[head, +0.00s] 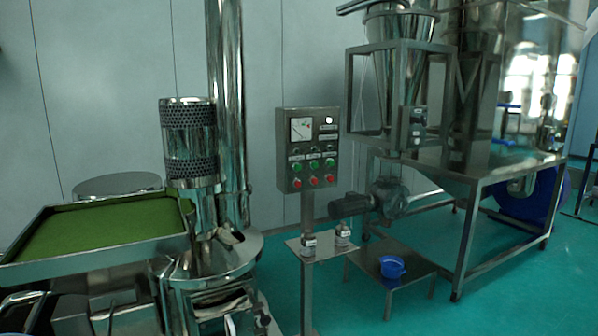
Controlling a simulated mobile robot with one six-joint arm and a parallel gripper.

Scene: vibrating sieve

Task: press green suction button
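A grey control box (283,150) stands on a post in the middle of the head view, with its front facing me. It has a white dial gauge (301,129) at the upper left. Below are a left green button (297,168), a middle green button (314,163) and a right green button (330,162), with red buttons (313,181) underneath. The labels are too small to read, so I cannot tell which green button is for suction. My gripper is not in view.
A tray of green material (100,232) and a steel sieve machine (212,262) stand at the left. A small shelf with two jars (308,246) sits below the box. A low table with a blue cup (392,267) and a steel frame (470,220) are at the right. Green floor (400,318) is clear in front.

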